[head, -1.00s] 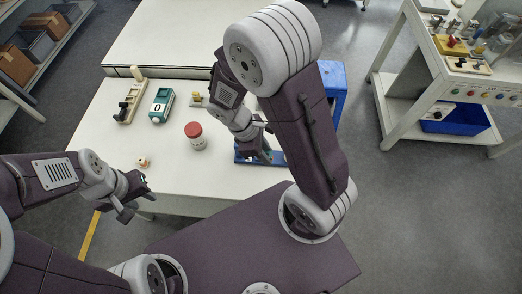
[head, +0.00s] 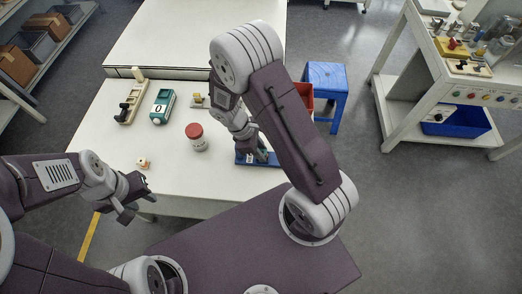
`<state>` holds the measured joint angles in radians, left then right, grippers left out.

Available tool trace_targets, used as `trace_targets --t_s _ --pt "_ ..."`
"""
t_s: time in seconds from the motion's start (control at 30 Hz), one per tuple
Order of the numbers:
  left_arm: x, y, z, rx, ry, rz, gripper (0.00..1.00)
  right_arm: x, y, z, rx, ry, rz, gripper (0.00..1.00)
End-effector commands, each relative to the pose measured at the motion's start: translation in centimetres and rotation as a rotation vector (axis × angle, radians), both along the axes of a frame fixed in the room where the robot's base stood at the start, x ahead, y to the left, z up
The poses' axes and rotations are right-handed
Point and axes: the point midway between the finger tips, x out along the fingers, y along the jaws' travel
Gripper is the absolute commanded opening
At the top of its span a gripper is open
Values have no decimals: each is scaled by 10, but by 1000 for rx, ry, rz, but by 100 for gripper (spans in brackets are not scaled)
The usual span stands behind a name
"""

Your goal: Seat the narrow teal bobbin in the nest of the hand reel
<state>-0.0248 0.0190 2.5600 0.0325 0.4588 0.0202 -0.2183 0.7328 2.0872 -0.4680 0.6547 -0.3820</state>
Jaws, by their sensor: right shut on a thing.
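My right gripper (head: 259,153) is low over the blue tray (head: 243,159) near the table's right front edge. It is shut on a small teal piece, apparently the narrow teal bobbin, mostly hidden by the jaws and arm. A beige base with black upright parts and a knob, probably the hand reel (head: 128,106), stands at the table's back left, far from that gripper. Its nest cannot be made out. My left gripper (head: 130,205) is open and empty at the table's front left edge.
A teal box marked 0 (head: 161,106), a red-lidded jar (head: 195,137) and a small orange-and-white piece (head: 143,163) stand on the white table (head: 170,178). A red bin (head: 304,96) and blue stool (head: 326,76) are beyond my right arm. The table's middle left is clear.

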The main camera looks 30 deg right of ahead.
Motion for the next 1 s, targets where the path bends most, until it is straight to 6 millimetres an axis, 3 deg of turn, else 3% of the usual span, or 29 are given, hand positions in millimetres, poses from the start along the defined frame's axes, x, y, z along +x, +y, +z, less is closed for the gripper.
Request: trace_targets --t_s 0.47,0.5,0.53,0.67,0.83,1.0 --pt "0 0 -9 0 0 0 36 -2 1 -15 3 3 -3 0" --pt "0 0 -9 0 0 0 36 -2 1 -16 3 4 -3 37" --pt "0 0 -9 0 0 0 36 -3 1 -16 3 5 -4 46" --pt "0 0 -9 0 0 0 36 -4 1 -15 3 7 -4 48" --pt "0 0 0 0 0 0 36 1 6 9 2 2 -1 48" --pt "0 0 5 0 0 0 36 12 21 55 3 -3 -1 48"
